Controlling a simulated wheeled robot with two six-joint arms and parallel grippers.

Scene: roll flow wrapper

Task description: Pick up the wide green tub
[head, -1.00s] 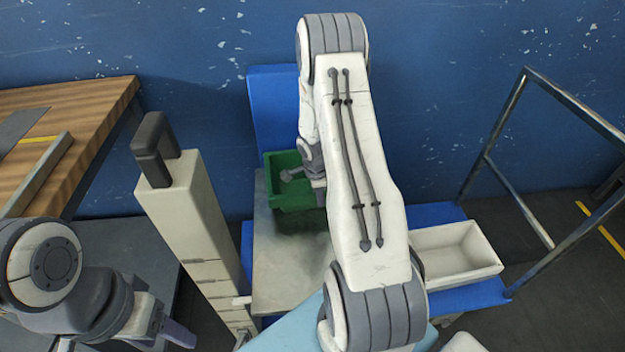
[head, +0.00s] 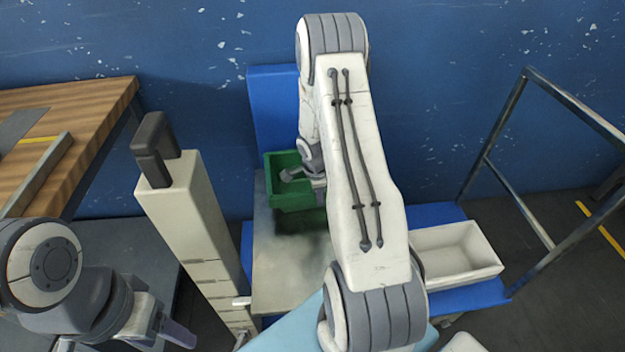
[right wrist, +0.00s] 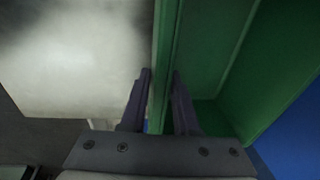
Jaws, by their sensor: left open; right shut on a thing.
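The wide green tub (head: 290,197) stands at the far end of the grey surface, in front of the blue panel. My right arm reaches over and hides its right part. In the right wrist view the tub (right wrist: 215,60) fills the upper right. My right gripper (right wrist: 160,75) is shut on the tub's wall, one finger on each side of it. My left gripper (head: 178,335) is at the lower left of the head view, open and far from the tub, partly cut by the frame edge.
The grey surface (head: 285,265) in front of the tub is bare. A white bin (head: 455,262) stands on a blue base at the right. A pale post (head: 190,220) with a dark top stands left of the surface. A metal rail frame (head: 515,195) is at far right.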

